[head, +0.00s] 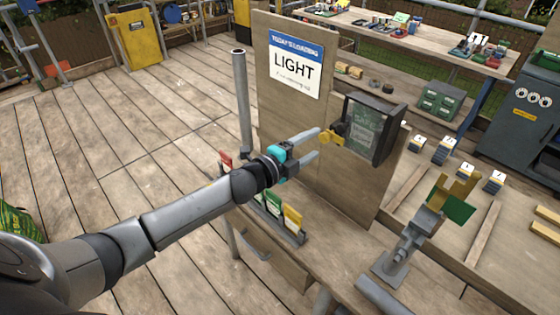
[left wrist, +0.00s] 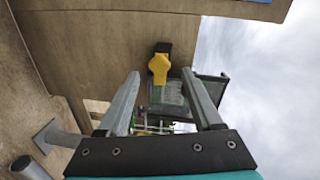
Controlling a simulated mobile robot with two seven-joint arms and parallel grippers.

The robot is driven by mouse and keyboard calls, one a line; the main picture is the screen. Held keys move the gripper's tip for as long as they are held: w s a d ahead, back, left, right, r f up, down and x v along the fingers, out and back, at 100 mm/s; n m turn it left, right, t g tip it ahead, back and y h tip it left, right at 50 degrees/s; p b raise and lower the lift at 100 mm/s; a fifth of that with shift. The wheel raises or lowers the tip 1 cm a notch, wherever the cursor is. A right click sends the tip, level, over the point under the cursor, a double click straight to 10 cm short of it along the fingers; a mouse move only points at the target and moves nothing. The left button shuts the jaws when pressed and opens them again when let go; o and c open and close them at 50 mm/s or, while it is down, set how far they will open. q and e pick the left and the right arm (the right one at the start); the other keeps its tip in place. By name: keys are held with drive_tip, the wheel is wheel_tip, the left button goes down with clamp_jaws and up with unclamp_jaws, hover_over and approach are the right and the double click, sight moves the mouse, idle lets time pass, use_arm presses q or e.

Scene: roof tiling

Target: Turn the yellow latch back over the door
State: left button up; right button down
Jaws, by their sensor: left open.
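The yellow latch (head: 326,138) sits on a dark mount at the left edge of the small dark-framed glass door (head: 366,127). Its yellow end points left, away from the glass. In the left wrist view the latch (left wrist: 159,66) shows just beyond and between the fingertips, with the door frame (left wrist: 222,88) to its right. My left gripper (head: 318,145), with a teal body, is open and empty, its fingers pointing at the latch. It also shows in the left wrist view (left wrist: 161,76). I cannot tell whether a finger touches the latch. My right gripper is not in view.
The door is on an upright wooden board (head: 290,125) with a "LIGHT" sign (head: 295,66). A grey post (head: 242,100) stands at its left. Below my gripper is a rack of coloured cards (head: 283,216). A grey stand (head: 408,245) with a yellow clamp is at right.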

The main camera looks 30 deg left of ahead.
use_arm(q)
drive_tip(key=b+v, duration=0.1)
drive_tip(key=v, duration=1.1)
idle(0.4)
drive_tip(key=s+a+f+n+g+y+b, duration=0.1)
drive_tip(key=a+f+n+y+b, duration=0.15)
drive_tip(key=f, duration=0.85)
drive_tip(key=s+a+f+n+g+y+b, duration=0.2)
drive_tip(key=a+f+n, duration=0.2)
drive_tip(key=f, duration=0.7)
drive_tip(key=s+a+f+n+g+y+b, duration=0.15)
drive_tip(key=s+f, duration=0.25)
drive_tip(key=f, duration=0.4)
drive_tip(key=s+f+n+g+b, duration=0.2)
drive_tip(key=s+f+n, duration=0.15)
drive_tip(key=f, duration=0.55)
drive_tip(key=s+d+f+n+g+b, duration=0.2)
drive_tip(key=s+d+f, duration=0.1)
drive_tip(key=s+f, duration=0.4)
drive_tip(key=s+d+f+n+g+b, duration=0.2)
drive_tip(key=s+f, duration=0.6)
drive_tip(key=s, duration=0.4)
drive_tip(key=s+d+f+n+g+b, duration=0.2)
drive_tip(key=s+d+f+g, duration=0.2)
drive_tip(key=s+d+f, duration=0.2)
drive_tip(key=s+f, duration=0.2)
drive_tip(key=s, duration=0.2)
drive_tip(key=shift+s+d, duration=0.25)
drive_tip(key=shift+f+n, duration=0.1)
drive_tip(key=shift+n, duration=0.15)
